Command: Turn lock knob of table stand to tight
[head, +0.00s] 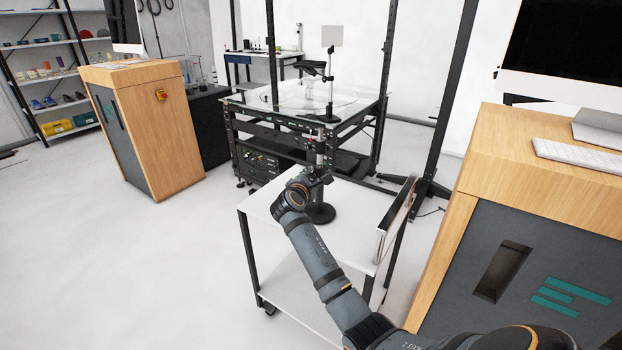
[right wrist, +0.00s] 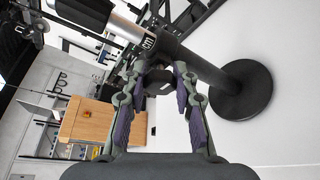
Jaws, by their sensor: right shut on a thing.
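The table stand (head: 321,213) stands upright on the white cart, with a round black base and a dark post. In the right wrist view, the stand (right wrist: 240,90) lies sideways across the picture, with its base at right and a silver rod at upper left. The black lock knob (right wrist: 158,84) sits on the side of the post, between the fingers of my right gripper (right wrist: 158,76). That gripper is shut on the knob; in the head view, the wrist hides most of the knob and fingers. My left gripper is in neither view.
The white cart (head: 262,203) has a raised panel (head: 396,218) on its right side. A black-framed turntable rig (head: 262,160) stands close behind. Wooden cabinets stand at left (head: 150,130) and right (head: 560,185). The floor at left is clear.

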